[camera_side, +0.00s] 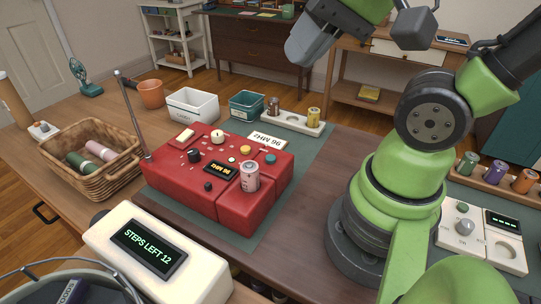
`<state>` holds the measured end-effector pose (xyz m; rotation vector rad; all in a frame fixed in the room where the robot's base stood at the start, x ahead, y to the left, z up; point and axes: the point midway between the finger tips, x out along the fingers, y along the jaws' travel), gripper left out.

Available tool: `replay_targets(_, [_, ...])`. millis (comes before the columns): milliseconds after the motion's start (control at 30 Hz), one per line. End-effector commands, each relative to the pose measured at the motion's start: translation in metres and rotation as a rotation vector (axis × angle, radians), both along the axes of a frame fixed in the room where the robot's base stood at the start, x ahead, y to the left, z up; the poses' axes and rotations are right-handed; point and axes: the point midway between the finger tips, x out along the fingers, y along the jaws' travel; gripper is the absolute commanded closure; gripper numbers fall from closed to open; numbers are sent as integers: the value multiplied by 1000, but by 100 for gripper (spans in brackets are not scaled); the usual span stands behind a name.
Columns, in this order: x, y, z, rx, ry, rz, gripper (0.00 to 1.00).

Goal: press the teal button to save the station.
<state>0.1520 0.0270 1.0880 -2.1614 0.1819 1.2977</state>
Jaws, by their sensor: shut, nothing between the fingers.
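A red radio-like box (175,187) with an antenna stands on the dark green mat. Its top has several small buttons and knobs and a small lit display (221,169). A pale pink cylinder (251,178) stands upright on the box, in front of the teal button. My gripper (291,58) is shut and empty, high above and behind the box, clear of the button. Its fingertips are small in this view.
A white display unit (105,225) reading "STEPS LEFT 12" sits in front. A wicker basket (100,178) is left of the box. A white bin (193,108), a teal bin (247,106) and a battery holder (300,125) stand behind. A "96 MHz" card (267,140) lies behind the box.

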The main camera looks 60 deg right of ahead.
Motion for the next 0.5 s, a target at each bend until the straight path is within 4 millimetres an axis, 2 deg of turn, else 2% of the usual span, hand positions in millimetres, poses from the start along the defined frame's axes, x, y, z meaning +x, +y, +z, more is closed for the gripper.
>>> replay_targets(267, [33,-12,-36,421,406,-586,100])
replay_targets(500, [61,-33,-73,803,744,-1160,100])
